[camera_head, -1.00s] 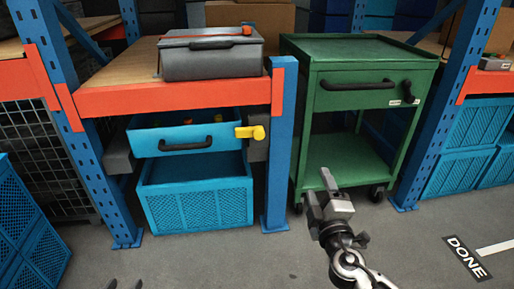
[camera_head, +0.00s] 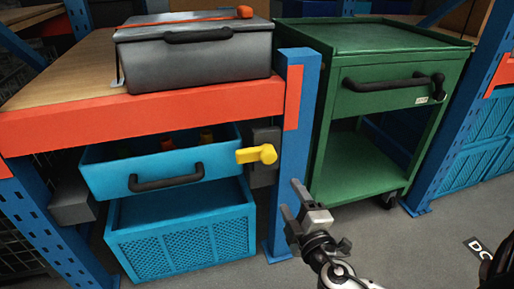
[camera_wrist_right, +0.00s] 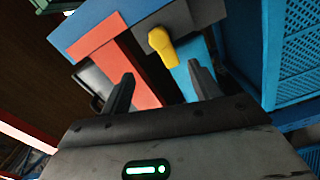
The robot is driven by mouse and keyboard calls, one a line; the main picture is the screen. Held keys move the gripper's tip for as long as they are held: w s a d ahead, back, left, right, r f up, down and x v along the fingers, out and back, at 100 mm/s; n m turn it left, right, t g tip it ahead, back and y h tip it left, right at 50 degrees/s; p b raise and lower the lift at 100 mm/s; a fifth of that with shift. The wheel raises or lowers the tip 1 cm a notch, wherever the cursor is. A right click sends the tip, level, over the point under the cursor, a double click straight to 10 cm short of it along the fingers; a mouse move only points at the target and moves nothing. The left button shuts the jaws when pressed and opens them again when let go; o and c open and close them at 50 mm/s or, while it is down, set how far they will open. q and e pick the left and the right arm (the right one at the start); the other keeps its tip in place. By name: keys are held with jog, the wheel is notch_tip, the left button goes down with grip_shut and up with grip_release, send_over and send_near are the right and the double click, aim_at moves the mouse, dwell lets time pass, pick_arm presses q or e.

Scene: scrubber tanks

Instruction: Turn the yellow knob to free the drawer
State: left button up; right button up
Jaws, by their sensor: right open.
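The yellow knob (camera_head: 257,154) sits on a dark block at the right end of the blue drawer (camera_head: 166,164), its handle pointing left across the drawer's front edge. The drawer has a black handle and hangs under the orange shelf beam. My right gripper (camera_head: 297,203) is open and empty, below and to the right of the knob, in front of the blue post. In the right wrist view the gripper's two fingers (camera_wrist_right: 160,88) are apart, and the knob (camera_wrist_right: 162,46) shows beyond them, not touched. My left gripper is not in view.
A grey case (camera_head: 195,55) rests on the wooden shelf above. A blue crate (camera_head: 182,238) stands below the drawer. A blue upright post (camera_head: 291,150) is just right of the knob. A green cart (camera_head: 385,95) stands further right. The floor in front is open.

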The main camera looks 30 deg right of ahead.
aim_at(270, 159)
jog(key=x, duration=1.4)
jog(key=shift+w+d, duration=0.15)
jog(key=shift+d, duration=0.05)
jog(key=shift+w+d, duration=0.1)
jog(key=shift+w, duration=0.35)
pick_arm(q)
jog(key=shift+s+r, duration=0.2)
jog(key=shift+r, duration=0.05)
